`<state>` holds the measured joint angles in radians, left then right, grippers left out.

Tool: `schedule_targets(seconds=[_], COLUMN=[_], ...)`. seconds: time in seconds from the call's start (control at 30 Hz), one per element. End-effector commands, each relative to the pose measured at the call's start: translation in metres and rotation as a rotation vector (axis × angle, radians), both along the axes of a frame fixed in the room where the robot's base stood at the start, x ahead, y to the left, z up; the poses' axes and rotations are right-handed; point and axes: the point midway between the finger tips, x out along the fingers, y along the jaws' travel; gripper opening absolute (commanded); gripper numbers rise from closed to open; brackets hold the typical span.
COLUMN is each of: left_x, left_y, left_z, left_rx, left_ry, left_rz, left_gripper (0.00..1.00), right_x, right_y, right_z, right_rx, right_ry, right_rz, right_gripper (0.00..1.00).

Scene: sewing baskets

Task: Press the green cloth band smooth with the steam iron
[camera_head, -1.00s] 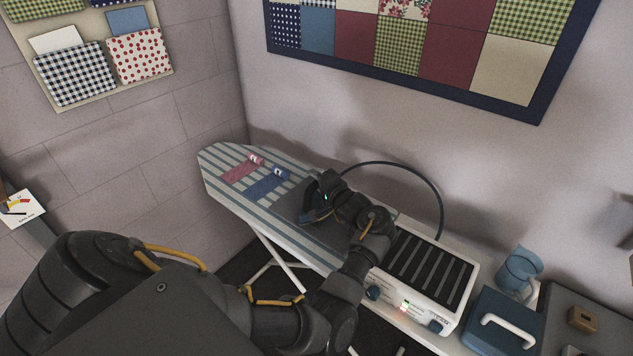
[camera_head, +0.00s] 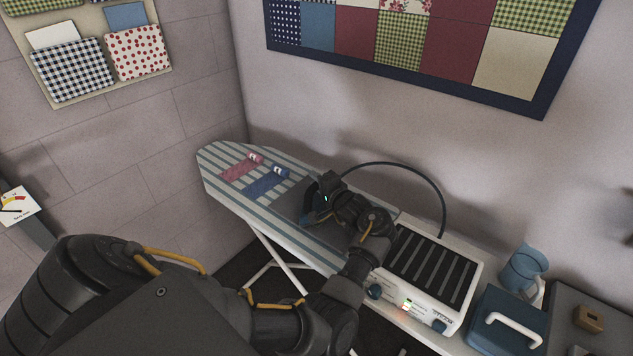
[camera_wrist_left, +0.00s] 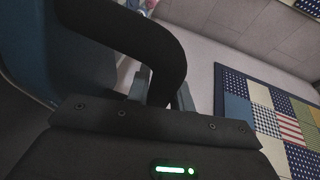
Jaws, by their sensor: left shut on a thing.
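My left gripper (camera_head: 326,190) is over the striped ironing board (camera_head: 222,160), shut on the dark handle of the steam iron. The blue iron (camera_head: 309,203) shows only in part in the head view, behind the gripper, low over the board; I cannot tell whether its sole touches the cloth. In the left wrist view the curved black handle (camera_wrist_left: 165,45) runs between the fingers. A red band (camera_head: 237,170) and a blue band (camera_head: 262,187) lie on the board, each with a roll at its far end. I see no green band; the iron and arm hide part of the board. My right gripper is out of view.
A white steam station (camera_head: 377,277) with a dark ribbed top stands at the board's right end, and a dark hose (camera_head: 415,173) arches from it towards the iron. A blue box (camera_head: 484,331) and a blue jug (camera_head: 521,267) stand further right. Walls close in behind and left.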

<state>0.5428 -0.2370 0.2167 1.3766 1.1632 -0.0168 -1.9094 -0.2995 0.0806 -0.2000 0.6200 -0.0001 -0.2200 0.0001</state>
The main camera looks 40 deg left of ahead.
Motion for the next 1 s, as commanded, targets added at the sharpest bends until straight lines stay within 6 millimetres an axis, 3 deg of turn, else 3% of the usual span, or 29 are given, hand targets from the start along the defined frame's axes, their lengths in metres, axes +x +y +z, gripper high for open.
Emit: schedule_targets(seconds=[1.0], left_x=[0.0005], left_y=[0.0001], left_z=[-0.0066], left_rx=[0.002], left_ry=[-0.003], left_rz=[0.0], left_gripper=[0.0], right_x=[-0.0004], right_y=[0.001], right_z=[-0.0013], right_rx=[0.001], right_ry=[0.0], right_rz=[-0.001], right_gripper=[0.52])
